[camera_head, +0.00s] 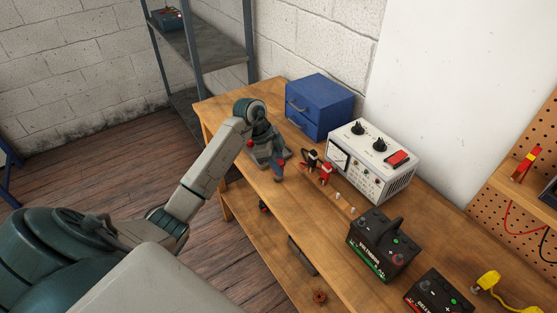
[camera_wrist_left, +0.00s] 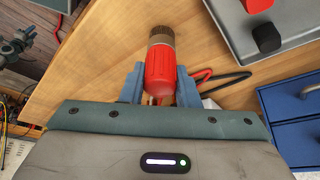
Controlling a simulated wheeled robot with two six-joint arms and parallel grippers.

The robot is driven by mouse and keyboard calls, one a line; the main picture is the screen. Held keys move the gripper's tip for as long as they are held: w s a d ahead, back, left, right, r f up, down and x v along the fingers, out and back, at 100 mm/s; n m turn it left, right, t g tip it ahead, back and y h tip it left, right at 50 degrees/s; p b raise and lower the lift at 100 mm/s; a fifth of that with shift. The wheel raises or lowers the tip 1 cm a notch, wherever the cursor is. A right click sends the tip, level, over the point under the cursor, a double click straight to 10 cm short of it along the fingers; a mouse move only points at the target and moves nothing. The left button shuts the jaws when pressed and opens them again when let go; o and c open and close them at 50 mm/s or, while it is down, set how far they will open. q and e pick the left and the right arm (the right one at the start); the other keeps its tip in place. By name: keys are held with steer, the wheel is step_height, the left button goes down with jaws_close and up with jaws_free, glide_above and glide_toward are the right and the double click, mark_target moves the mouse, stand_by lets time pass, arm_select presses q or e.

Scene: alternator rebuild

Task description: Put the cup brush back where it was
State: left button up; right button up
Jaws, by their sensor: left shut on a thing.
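My left gripper (camera_head: 277,166) is over the far left part of the workbench (camera_head: 232,122), in front of the blue drawer cabinet. In the left wrist view its two blue fingers are shut on the cup brush (camera_wrist_left: 160,66), one on each side of the red body. The brush has a brownish collar and a dark ridged end, pointing away from the wrist. The bench top shows behind it. I cannot tell whether its end touches the wood. In the head view the gripper hides most of it. My right gripper is not in view.
The blue cabinet (camera_head: 320,103) and a tester (camera_head: 369,172) stand at the back. Red and black clamps (camera_head: 325,174) lie close to the right of the gripper. Black batteries (camera_head: 383,248) stand further right. Bare wood lies along the front edge.

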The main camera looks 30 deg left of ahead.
arm_select(q)
steer(key=shift+f, duration=0.1)
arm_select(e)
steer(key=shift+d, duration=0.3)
arm_select(q)
steer(key=o, duration=0.9)
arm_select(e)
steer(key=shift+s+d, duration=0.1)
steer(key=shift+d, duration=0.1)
arm_select(q)
steer(key=b+v, duration=0.4)
steer(key=v, duration=0.8)
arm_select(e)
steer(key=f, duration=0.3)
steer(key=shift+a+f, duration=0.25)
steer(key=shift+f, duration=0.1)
